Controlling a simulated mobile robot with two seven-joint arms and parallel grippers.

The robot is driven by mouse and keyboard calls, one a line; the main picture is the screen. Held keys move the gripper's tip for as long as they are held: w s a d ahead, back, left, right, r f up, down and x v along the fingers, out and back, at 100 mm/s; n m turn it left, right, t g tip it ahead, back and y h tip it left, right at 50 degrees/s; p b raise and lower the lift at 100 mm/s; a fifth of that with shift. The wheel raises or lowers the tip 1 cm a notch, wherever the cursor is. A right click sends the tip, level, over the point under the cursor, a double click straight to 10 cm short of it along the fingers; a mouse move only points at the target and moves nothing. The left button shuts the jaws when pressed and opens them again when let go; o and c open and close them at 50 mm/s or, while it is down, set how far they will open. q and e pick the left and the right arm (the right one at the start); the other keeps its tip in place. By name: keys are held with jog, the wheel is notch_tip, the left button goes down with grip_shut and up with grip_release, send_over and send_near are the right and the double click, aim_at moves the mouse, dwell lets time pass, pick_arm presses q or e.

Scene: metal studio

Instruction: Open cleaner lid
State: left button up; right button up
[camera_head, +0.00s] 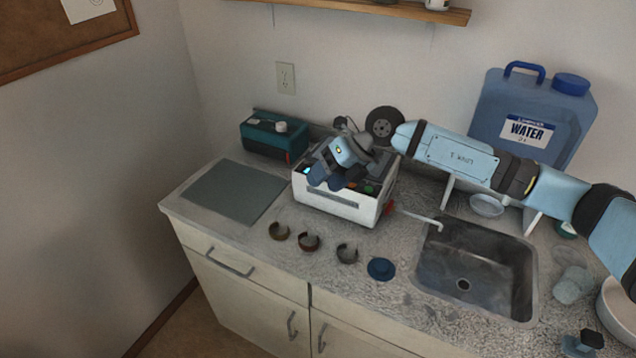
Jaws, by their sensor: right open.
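The cleaner (336,203) is a white box with a dark top and several small coloured buttons, standing on the counter left of the sink. My right arm reaches in from the right. My right gripper (326,182) is open, with its fingers pointing down and left over the cleaner's top. The gripper and wrist cover much of that top, so I cannot make out the lid or whether the fingers touch it. My left gripper is not in view.
A teal box (265,142) and a flat grey mat (232,191) lie to the left. Several small curved pieces and a blue disc (381,269) lie in front. The sink (475,273) and blue water jug (533,110) are to the right.

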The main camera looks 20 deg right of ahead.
jog(key=shift+s+a+f+y, duration=0.15)
jog(key=shift+s+a+y, duration=0.15)
jog(key=shift+a, duration=0.35)
jog(key=shift+s+a+f+y, duration=0.1)
jog(key=shift+s+a+y, duration=0.2)
jog(key=shift+a, duration=0.35)
